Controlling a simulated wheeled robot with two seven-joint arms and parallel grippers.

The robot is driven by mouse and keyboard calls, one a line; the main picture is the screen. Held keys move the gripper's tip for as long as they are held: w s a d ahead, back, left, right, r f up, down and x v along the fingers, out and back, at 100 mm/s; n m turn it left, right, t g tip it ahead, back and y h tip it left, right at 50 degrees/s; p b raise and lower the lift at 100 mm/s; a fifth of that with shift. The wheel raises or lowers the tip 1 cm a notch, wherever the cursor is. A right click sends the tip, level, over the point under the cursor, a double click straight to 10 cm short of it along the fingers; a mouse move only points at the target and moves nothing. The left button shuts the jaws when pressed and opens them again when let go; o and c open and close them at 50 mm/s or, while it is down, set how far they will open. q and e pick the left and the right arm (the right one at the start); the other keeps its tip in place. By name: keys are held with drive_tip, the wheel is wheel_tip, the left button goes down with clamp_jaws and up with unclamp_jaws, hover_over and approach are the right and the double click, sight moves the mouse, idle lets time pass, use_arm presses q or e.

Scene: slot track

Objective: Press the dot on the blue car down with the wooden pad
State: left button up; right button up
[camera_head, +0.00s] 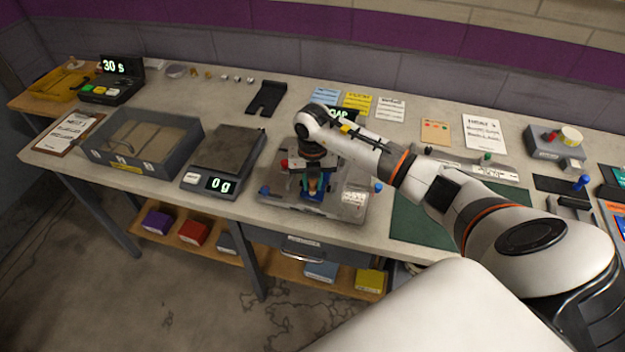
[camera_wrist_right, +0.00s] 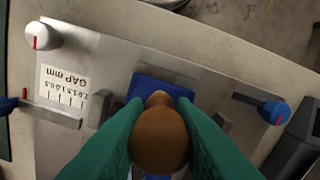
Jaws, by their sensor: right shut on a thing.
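My right gripper (camera_head: 313,182) points down over the grey fixture (camera_head: 345,208) in the head view. In the right wrist view its green fingers (camera_wrist_right: 159,108) are shut on the wooden pad (camera_wrist_right: 158,142), a brown rounded piece. The blue car (camera_wrist_right: 163,88) lies below the pad, in the middle of the fixture plate (camera_wrist_right: 105,68). It also shows in the head view (camera_head: 313,197), partly covered by the gripper. The dot on the car is hidden. I cannot tell whether the pad touches the car. My left gripper is not in view.
The fixture has blue knobs (camera_wrist_right: 276,113), a white knob (camera_wrist_right: 42,36) and a gap scale label (camera_wrist_right: 65,86). A scale reading 0 g (camera_head: 222,160) and a grey tray (camera_head: 140,143) stand to the left. A green mat (camera_head: 420,218) lies to the right.

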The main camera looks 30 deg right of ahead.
drive_tip(key=shift+s+f+b, duration=0.1)
drive_tip(key=shift+f+b, duration=0.2)
drive_tip(key=shift+f, duration=0.1)
idle(1.4)
drive_tip(key=shift+r+p, duration=0.65)
drive_tip(key=shift+r, duration=0.2)
drive_tip(key=shift+r+p, duration=1.9)
drive_tip(key=shift+r, duration=0.8)
